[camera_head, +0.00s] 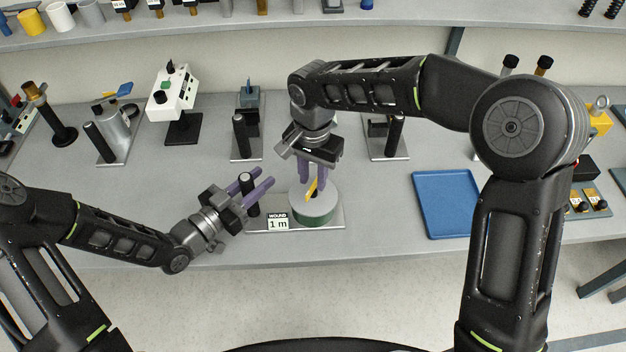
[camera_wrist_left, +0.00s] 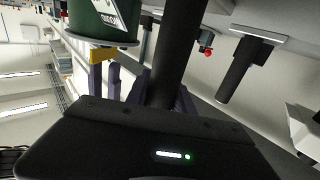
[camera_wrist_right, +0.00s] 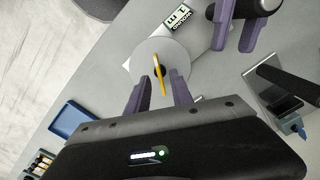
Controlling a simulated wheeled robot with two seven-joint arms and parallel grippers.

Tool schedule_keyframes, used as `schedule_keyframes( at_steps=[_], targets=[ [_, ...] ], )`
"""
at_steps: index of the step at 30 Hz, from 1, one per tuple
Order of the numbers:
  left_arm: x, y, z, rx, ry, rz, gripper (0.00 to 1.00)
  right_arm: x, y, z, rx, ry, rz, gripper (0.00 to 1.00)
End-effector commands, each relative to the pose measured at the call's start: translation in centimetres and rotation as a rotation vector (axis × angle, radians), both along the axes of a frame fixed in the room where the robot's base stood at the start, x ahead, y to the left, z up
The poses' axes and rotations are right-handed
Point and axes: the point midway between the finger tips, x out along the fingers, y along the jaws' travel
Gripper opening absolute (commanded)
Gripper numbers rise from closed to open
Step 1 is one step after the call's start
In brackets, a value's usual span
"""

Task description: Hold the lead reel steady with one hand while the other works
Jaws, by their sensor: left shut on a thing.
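The lead reel (camera_head: 315,208) has a grey disc top, a green drum and a yellow crank (camera_head: 311,189). It sits on a base plate with an upright black post (camera_head: 247,181) and a "WOUND 1 m" label (camera_head: 278,221). My left gripper (camera_head: 252,187) is shut on the black post, which also shows in the left wrist view (camera_wrist_left: 178,45). My right gripper (camera_head: 314,177) points down over the reel. In the right wrist view its fingers (camera_wrist_right: 159,92) are apart, with the yellow crank (camera_wrist_right: 160,72) in line with the gap; contact cannot be told.
A blue tray (camera_head: 446,205) lies to the right of the reel. Several fixtures with black posts stand behind, including a white box on a stand (camera_head: 172,95). A shelf (camera_head: 215,28) runs along the back. The table's front edge is just before the reel.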

Motion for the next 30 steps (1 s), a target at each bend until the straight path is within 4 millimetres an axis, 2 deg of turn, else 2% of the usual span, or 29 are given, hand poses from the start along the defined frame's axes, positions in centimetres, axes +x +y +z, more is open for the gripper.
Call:
schedule_keyframes(
  at_steps=[5, 14, 24, 30],
  targets=[
    [0.0, 0.0, 0.0, 0.0, 0.0, -0.001, 0.0, 0.0, 0.0, -1.6, 0.0, 0.0, -0.001, 0.27],
    [0.0, 0.0, 0.0, 0.0, 0.0, -0.001, 0.0, 0.0, 0.0, -1.9, 0.0, -0.001, 0.0, 0.27],
    [0.0, 0.0, 0.0, -0.001, -0.001, -0.001, 0.0, 0.0, 0.0, -1.8, 0.001, 0.0, 0.0, 0.0],
    [0.0, 0.0, 0.0, -0.001, -0.001, -0.001, 0.0, 0.0, 0.0, -1.8, 0.001, 0.0, 0.0, 0.0]
  ],
)
